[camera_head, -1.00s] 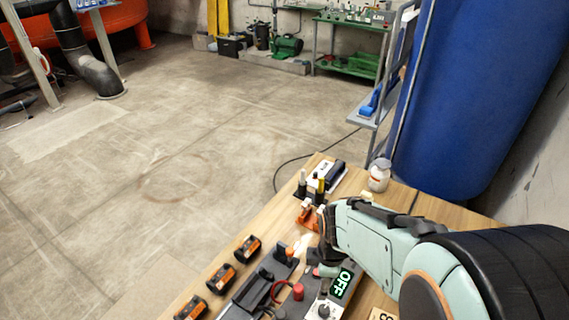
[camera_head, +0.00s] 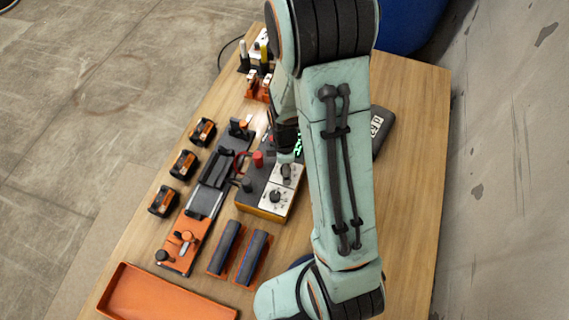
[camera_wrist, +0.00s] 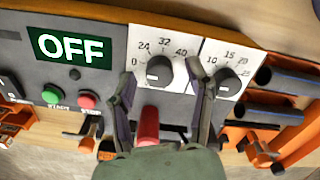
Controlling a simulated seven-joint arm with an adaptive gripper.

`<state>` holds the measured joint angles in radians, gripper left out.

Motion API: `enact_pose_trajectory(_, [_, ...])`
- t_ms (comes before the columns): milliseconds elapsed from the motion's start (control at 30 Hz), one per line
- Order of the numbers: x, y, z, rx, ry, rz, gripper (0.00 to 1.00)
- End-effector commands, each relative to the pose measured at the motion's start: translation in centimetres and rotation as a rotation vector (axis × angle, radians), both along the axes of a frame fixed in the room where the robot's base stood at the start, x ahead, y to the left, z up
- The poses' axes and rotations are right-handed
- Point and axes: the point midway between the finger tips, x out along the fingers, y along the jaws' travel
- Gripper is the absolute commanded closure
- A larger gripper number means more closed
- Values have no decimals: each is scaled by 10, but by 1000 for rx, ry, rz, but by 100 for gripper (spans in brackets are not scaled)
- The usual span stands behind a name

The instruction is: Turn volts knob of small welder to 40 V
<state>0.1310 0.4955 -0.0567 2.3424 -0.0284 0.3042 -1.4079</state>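The small welder (camera_head: 247,199) is a dark box with white dial panels on the table. Its display (camera_wrist: 70,48) reads OFF in the wrist view. The volts knob (camera_wrist: 159,72), black and round, has a scale marked 0, 24, 32, 40; I cannot clearly tell its setting. It also shows in the head view (camera_head: 286,171), beside my arm. A second black knob (camera_wrist: 228,82) has a scale of 10 to 25. My gripper (camera_wrist: 160,80) is open, its fingers on either side of the volts knob, with no clear contact. In the head view my arm mostly hides the gripper.
A red post (camera_wrist: 148,125) stands close to the fingers. Green (camera_wrist: 52,97) and red (camera_wrist: 86,99) buttons lie left. Blue-grey cylinders (camera_head: 226,245) in orange holders and an orange tray (camera_head: 160,297) are near the front. Orange-black blocks (camera_head: 183,163) line the left side.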

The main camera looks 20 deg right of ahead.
Motion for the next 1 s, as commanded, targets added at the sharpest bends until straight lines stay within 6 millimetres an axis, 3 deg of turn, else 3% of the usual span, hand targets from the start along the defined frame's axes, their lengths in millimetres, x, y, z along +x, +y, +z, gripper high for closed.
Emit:
enact_pose_trajectory(33, [0, 0, 0, 0, 0, 0, 63])
enact_pose_trajectory(133, [0, 0, 0, 0, 0, 0, 94])
enact_pose_trajectory(167, [0, 0, 0, 0, 0, 0, 100])
enact_pose_trajectory(633, [0, 0, 0, 0, 0, -62, 100])
enact_pose_trajectory(1000, [0, 0, 0, 0, 0, -344, 100])
